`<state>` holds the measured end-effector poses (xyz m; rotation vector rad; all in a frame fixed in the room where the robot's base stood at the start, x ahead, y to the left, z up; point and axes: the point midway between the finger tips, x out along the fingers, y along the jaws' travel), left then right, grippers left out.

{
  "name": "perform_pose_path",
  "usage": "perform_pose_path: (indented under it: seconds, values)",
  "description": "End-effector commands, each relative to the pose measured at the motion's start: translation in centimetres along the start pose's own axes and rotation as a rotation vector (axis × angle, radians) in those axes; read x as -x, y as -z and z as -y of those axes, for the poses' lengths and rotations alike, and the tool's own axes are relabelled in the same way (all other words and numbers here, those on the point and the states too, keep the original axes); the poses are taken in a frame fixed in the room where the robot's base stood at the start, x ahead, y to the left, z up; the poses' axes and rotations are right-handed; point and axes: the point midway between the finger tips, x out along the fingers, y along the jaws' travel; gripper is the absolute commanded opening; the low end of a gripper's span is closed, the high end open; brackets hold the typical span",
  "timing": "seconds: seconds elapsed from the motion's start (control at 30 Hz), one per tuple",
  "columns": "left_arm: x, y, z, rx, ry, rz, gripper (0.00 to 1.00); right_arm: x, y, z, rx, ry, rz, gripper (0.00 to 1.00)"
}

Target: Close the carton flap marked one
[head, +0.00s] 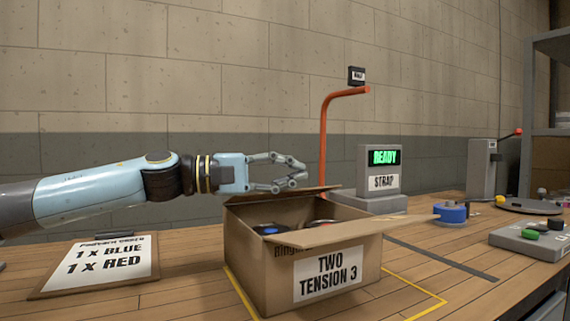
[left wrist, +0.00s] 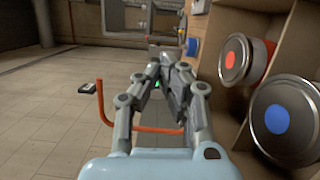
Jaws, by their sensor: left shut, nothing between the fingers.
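An open cardboard carton (head: 245,263) stands on the bench, with a label (head: 328,273) reading "TWO TENSION 3" on its front. One flap (head: 385,224) sticks outward over the front, toward the right. Another flap (head: 285,194) stands along the far edge. I cannot read a "one" on either flap. Inside are a can with a blue spot (left wrist: 277,119) and a can with a red spot (left wrist: 232,58). My left gripper (head: 304,175) is shut and empty, just above the far flap; its fingers also show in the left wrist view (left wrist: 170,65). My right gripper is out of view.
An order sign (head: 100,262) reading "1 x BLUE, 1 x RED" lies left of the carton. An orange bent post (head: 324,135) and a strap station (head: 378,175) showing "READY" stand behind. A blue knob (head: 450,212) and a button panel (head: 530,240) are at right.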

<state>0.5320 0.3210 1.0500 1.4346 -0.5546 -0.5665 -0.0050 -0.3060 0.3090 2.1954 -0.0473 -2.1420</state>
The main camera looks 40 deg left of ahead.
Motion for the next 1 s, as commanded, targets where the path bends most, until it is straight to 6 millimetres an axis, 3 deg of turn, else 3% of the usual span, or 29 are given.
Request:
perform_pose_path:
  seconds: [0.4,1.0]
  values:
    - [-0.3,-1.3,2.4,-0.24,0.061,0.001,0.0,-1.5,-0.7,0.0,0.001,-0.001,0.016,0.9]
    - [-0.4,-1.6,2.8,-0.296,0.074,0.0,0.0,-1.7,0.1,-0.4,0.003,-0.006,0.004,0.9]
